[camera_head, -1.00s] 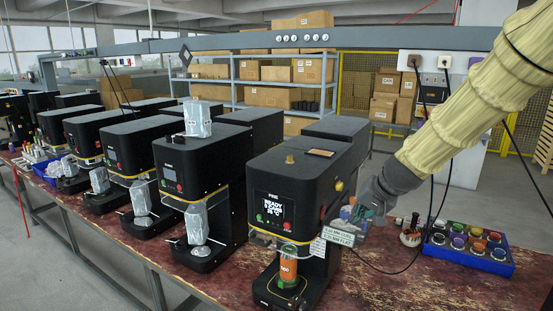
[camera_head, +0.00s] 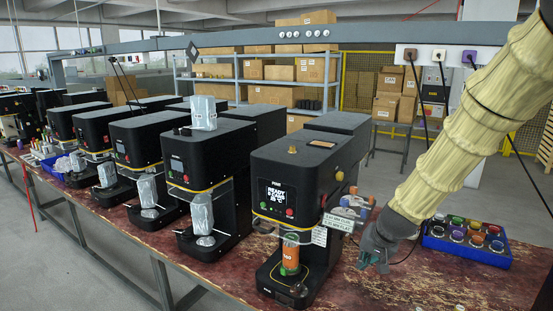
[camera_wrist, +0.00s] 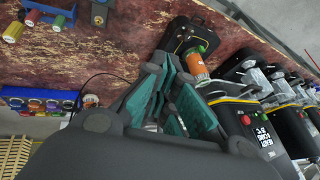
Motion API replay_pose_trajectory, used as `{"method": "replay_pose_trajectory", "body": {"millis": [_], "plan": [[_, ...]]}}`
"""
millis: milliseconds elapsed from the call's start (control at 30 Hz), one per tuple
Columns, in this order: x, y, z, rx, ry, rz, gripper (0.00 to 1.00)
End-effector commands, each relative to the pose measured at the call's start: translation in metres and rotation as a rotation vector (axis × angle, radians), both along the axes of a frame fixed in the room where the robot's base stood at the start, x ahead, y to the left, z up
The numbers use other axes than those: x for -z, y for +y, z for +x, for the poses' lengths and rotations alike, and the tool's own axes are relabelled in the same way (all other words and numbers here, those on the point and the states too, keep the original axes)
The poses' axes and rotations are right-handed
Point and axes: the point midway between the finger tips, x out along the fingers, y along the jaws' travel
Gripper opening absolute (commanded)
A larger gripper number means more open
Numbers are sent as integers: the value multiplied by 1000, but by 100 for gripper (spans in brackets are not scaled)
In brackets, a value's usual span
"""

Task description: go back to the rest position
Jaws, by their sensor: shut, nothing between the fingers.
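My gripper (camera_head: 374,264) hangs above the red worn bench top, to the right of the nearest black seamer (camera_head: 308,165). Its teal finger pads (camera_wrist: 172,100) show in the wrist view, shut with nothing held. The arm, in a cream ribbed sleeve, comes down from the upper right. The nearest seamer's screen reads READY, and an orange can (camera_head: 290,257) stands upright on its base below the head. The can also shows in the wrist view (camera_wrist: 194,65), beyond the fingers. The gripper is apart from the seamer and the can.
More black seamers (camera_head: 204,175) run leftward along the bench (camera_head: 440,285), several with silvery wrapped items. A blue crate (camera_head: 466,253) of colored-top cans stands behind the gripper on the right. A label tag (camera_head: 338,222) and tools sit beside the nearest seamer. The front right bench is mostly bare.

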Motion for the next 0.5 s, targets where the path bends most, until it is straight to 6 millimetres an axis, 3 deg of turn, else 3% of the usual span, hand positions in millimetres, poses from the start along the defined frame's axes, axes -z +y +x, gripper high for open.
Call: {"method": "replay_pose_trajectory", "body": {"millis": [33,200,500], "plan": [[28,0,-9,-5,24,-15,0],[118,-4,-46,-30,96,-85,0],[258,-9,-130,-101,209,-187,0]]}}
